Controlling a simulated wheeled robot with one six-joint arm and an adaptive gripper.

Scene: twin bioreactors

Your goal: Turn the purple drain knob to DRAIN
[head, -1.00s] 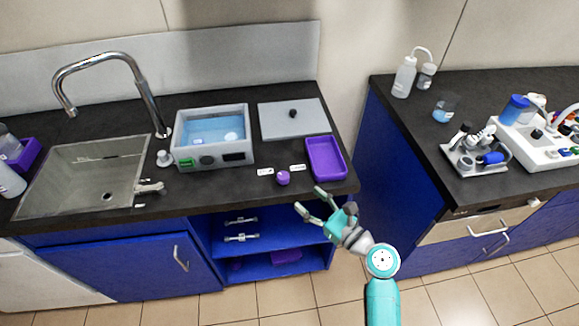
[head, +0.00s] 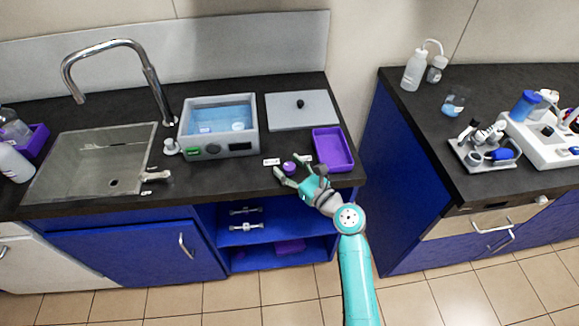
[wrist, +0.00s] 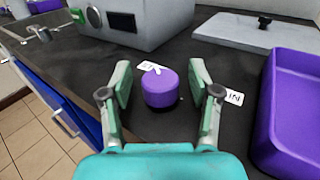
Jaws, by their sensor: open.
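The purple drain knob (head: 290,168) sits on the dark countertop in front of the water bath, between two small white labels. In the wrist view the knob (wrist: 160,88) stands between my fingers, with a white pointer mark on its top aimed to the upper left. One label (wrist: 150,66) lies behind the knob, and another (wrist: 234,97) shows partly behind my right finger; its visible letters end in "IN". My gripper (head: 296,173) is open, with its fingertips on either side of the knob (wrist: 158,82). I cannot tell whether either finger touches it.
A purple tray (head: 332,149) stands close to the right of my gripper. The water bath (head: 218,127) is behind left, and a grey lid (head: 300,110) lies behind. The sink (head: 95,160) is farther left. The counter's front edge runs beneath my arm.

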